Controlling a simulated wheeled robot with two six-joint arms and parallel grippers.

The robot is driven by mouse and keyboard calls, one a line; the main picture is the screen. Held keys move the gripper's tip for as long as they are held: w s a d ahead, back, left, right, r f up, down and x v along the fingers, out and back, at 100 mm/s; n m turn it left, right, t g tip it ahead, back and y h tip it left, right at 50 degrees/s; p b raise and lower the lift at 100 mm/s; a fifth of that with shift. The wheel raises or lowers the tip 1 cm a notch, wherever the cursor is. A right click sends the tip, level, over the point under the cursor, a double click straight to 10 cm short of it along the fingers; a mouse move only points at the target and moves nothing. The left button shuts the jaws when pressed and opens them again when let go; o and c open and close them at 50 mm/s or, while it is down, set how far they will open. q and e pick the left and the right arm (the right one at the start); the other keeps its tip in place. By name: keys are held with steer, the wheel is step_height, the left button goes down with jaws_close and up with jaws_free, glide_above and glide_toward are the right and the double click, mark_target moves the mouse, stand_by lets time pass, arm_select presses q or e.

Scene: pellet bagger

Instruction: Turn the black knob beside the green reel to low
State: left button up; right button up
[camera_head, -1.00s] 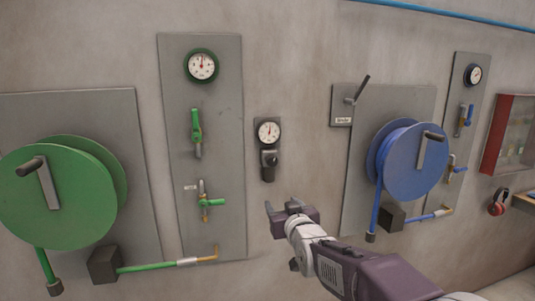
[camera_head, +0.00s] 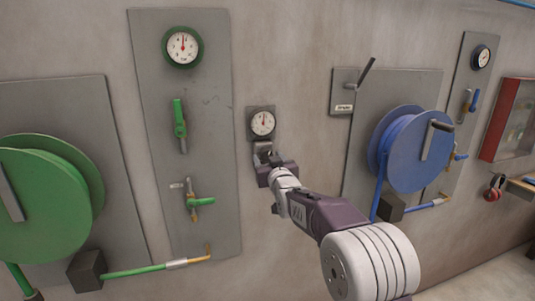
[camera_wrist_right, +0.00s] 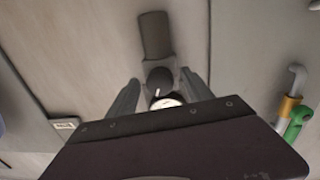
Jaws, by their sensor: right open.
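The black knob (camera_wrist_right: 158,76) sits on a small dark plate (camera_wrist_right: 156,36) on the wall, under a white round gauge (camera_head: 262,123). The plate is to the right of the grey panel beside the green reel (camera_head: 55,215). My right gripper (camera_head: 264,157) is at the knob in the head view and largely covers it. In the right wrist view, its open fingers (camera_wrist_right: 160,92) stand on either side of the knob. I cannot tell whether they touch it. A pale mark shows on the knob, but its setting is unclear. My left gripper is out of view.
A grey panel (camera_head: 215,100) with a green-rimmed gauge (camera_head: 182,47) and green valve handles is left of my right gripper. A blue reel (camera_head: 408,150) and a lever plate (camera_head: 343,96) are to the right. The wall between is bare.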

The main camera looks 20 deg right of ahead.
steer(key=shift+r, duration=0.15)
steer(key=shift+w, duration=0.15)
steer(key=c, duration=0.6)
jaws_close()
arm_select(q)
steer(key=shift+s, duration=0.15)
